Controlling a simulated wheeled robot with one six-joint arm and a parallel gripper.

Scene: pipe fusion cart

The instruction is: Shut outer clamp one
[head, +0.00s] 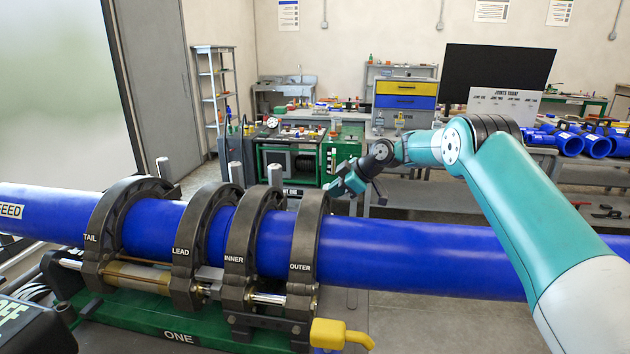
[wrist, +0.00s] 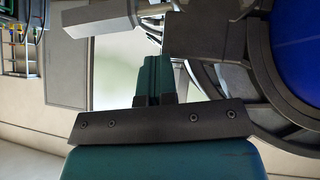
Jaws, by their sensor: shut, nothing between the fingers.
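The outer clamp (head: 306,240), a dark ring marked OUTER, stands around the blue pipe (head: 420,258) at the right end of the clamp row. Its upper part arches over the pipe; I cannot tell whether it is fastened. My gripper (head: 333,188) is at the far side of the clamp's top, its teal fingers together and empty. In the wrist view the shut fingers (wrist: 154,70) point towards dark clamp parts (wrist: 205,45), with a pale grey faceted post (wrist: 95,20) at upper left. Contact with the clamp cannot be told.
The inner clamp (head: 255,240), lead clamp (head: 196,240) and tail clamp (head: 113,230) stand to the left on the green cart (head: 150,325). A yellow handle (head: 340,334) sticks out at the cart's lower right. Benches stand behind; open floor lies at lower right.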

